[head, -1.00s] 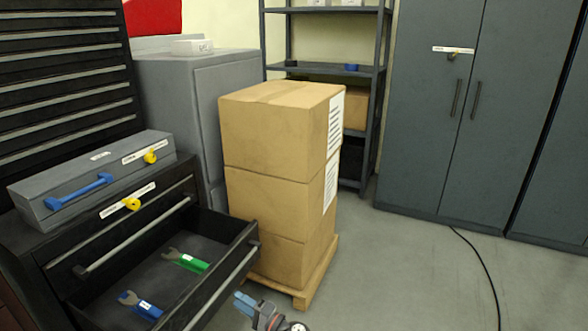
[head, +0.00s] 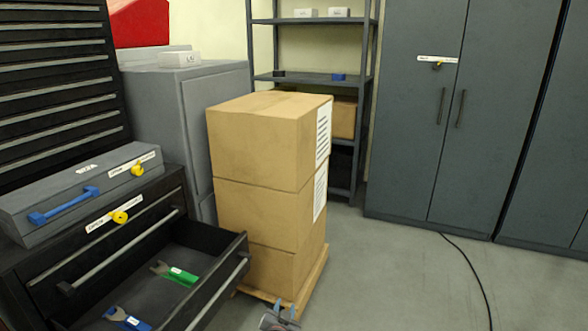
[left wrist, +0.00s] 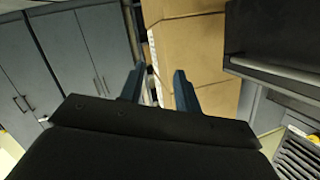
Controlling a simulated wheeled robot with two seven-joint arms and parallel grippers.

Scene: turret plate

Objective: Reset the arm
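My left gripper (head: 284,309) shows at the bottom edge of the head view, in front of the pallet with stacked boxes. Most of its arm is cut off below. In the left wrist view its two dark blue fingers (left wrist: 158,84) stand apart with nothing between them, so it is open and empty. My right gripper is in neither view.
An open drawer (head: 243,262) at lower left holds a green-handled wrench (head: 182,276) and a blue-handled one (head: 128,319). A grey toolbox (head: 70,206) sits above. Stacked cartons (head: 255,150) stand on a pallet (head: 313,280). Floor (head: 390,280) at right is clear except a cable (head: 472,263).

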